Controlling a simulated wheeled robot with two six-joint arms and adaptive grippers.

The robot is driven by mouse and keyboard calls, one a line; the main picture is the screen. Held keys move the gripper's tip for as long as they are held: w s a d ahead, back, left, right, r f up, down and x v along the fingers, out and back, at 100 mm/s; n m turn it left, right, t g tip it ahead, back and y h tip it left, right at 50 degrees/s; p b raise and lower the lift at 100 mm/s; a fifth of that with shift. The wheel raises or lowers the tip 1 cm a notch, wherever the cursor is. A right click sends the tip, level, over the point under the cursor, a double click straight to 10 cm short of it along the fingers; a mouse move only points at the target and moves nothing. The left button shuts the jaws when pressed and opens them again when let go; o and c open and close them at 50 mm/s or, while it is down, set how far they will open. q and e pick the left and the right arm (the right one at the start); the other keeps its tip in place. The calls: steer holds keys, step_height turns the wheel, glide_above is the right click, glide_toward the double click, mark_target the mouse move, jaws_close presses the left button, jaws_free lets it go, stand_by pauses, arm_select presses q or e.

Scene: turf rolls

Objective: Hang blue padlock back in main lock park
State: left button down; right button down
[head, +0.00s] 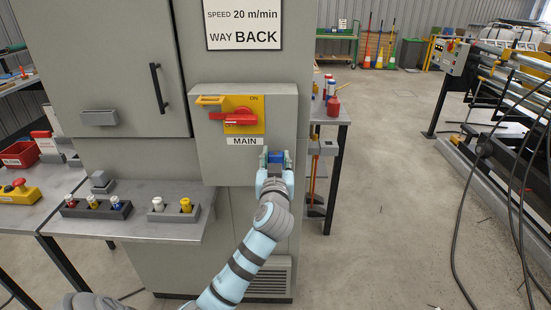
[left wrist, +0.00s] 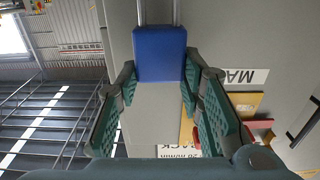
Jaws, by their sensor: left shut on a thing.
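My left gripper (head: 275,160) is shut on the blue padlock (head: 276,156), at the lower right of the grey main switch box (head: 215,158). In the left wrist view, the blue padlock (left wrist: 160,54) sits between the green fingertips, its two shackle legs pointing away from the gripper. The shackle's far end is out of that frame. The box carries a red switch handle (head: 240,117) on a yellow plate, above a MAIN label (head: 244,141). A yellow bracket (head: 209,101) shows at the plate's upper left. I cannot tell which part is the lock park or whether the shackle touches anything.
A cabinet handle (head: 159,89) sticks out left of the box. Open floor (head: 380,200) lies to the right.

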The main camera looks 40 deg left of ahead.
arm_select(q)
steer(key=shift+f+b, duration=1.85)
steer(key=shift+f, duration=0.3)
steer(key=c, duration=1)
jaws_free()
steer(key=v, duration=1.2)
